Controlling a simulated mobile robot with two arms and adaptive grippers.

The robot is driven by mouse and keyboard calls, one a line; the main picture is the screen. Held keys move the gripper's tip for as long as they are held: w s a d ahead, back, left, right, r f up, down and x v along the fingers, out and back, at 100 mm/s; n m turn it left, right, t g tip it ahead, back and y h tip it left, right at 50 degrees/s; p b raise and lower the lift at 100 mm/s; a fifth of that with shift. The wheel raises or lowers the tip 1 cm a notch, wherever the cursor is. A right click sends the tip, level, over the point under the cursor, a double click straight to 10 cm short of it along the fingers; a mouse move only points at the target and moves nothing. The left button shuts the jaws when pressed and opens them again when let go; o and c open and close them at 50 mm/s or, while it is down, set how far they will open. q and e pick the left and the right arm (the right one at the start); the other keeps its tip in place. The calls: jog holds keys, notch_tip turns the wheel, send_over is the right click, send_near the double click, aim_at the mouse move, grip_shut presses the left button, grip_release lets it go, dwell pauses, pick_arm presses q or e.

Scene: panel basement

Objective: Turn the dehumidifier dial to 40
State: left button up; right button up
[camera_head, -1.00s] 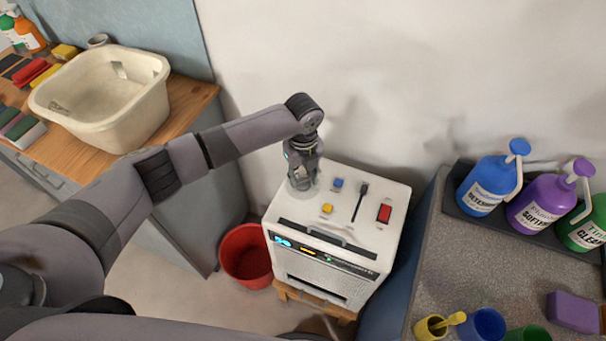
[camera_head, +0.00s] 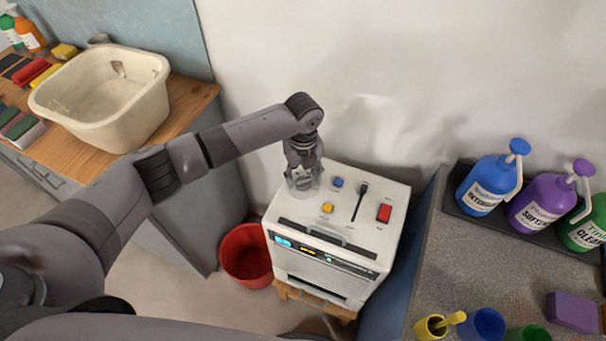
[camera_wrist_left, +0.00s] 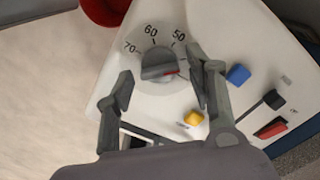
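The dehumidifier (camera_head: 318,262) is a white box with a control panel on top and small lit displays on its front. Its dial (camera_wrist_left: 159,65) is a dark grey knob on a pale disc marked 70, 60 and 50; a red mark shows at the knob's right side. My left gripper (camera_head: 303,180) is over the dial in the head view and hides much of it. In the left wrist view my left gripper (camera_wrist_left: 160,90) is open, with one finger on each side of the knob and visible gaps. My right gripper is not in view.
The panel also has a blue button (camera_head: 338,183), a yellow button (camera_head: 327,207), a dark slider lever (camera_head: 360,201) and a red switch (camera_head: 384,213). A red bucket (camera_head: 246,256) stands left of the dehumidifier. A counter with bottles (camera_head: 484,186) is at right.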

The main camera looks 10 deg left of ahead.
aim_at(303, 179)
pick_arm(q)
jog(key=shift+o, duration=0.2)
notch_tip(303, 179, up, 12)
dwell(0.6)
dwell(0.3)
